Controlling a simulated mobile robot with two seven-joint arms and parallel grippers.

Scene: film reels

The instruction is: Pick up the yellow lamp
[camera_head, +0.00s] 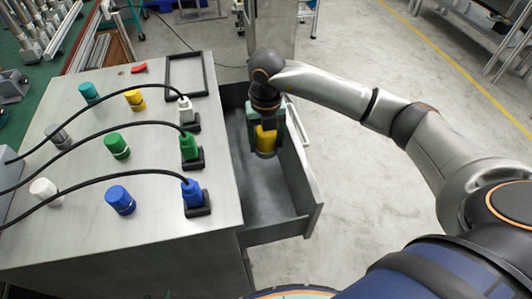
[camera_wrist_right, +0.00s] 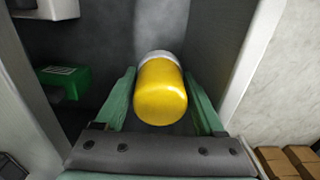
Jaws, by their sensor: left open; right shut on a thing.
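A yellow lamp (camera_head: 266,140), a short yellow cylinder with a pale end, is between the fingers of my right gripper (camera_head: 265,128) over the open drawer. In the right wrist view the lamp (camera_wrist_right: 160,92) lies between the two green fingers of the right gripper (camera_wrist_right: 160,100), which is shut on it. The lamp's height above the drawer floor is unclear. Another yellow cylinder (camera_head: 134,99) stands on the cabinet top, apart from the gripper. My left gripper is not in view.
The open drawer (camera_head: 301,175) extends right from the cabinet (camera_head: 155,205); its walls surround the space below the gripper. Teal, green, blue, grey and white cylinders and several cabled plugs stand on top. An empty black-framed tray (camera_head: 186,98) is at the back.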

